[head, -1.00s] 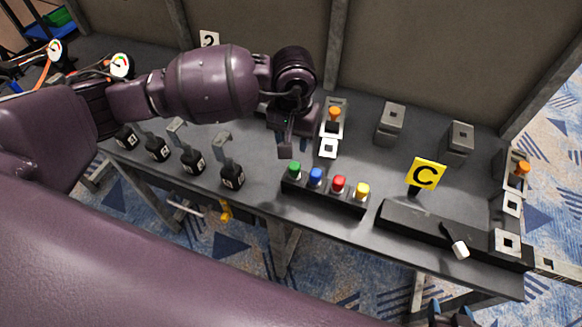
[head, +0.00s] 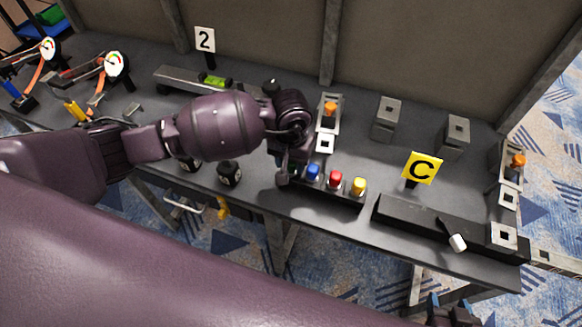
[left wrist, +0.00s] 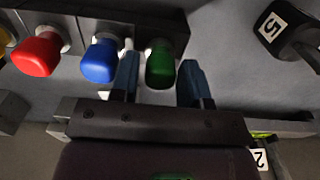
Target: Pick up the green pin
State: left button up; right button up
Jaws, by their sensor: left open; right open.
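The green pin (left wrist: 160,66) shows in the left wrist view, at the end of a row beside the blue pin (left wrist: 99,61). My left gripper (left wrist: 158,80) is open, with a blue finger on each side of the green pin. No grip on it shows. In the head view my left gripper (head: 287,177) is at the left end of the black pin block (head: 322,195) and hides the green pin. My right gripper (head: 450,314) is partly visible at the bottom edge of the head view, open and away from the pins.
The blue, red (head: 335,180) and yellow (head: 358,187) pins stand to the right in the block. A yellow C sign (head: 422,168) and a black box with a white-tipped lever (head: 457,242) are further right. Black numbered blocks (head: 229,174) stand left of the gripper.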

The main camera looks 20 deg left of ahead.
pick_arm(q)
jog(key=shift+f, duration=0.6)
jog(key=c, duration=0.7)
notch_tip(320, 180, up, 20)
dwell(0.4)
dwell(0.5)
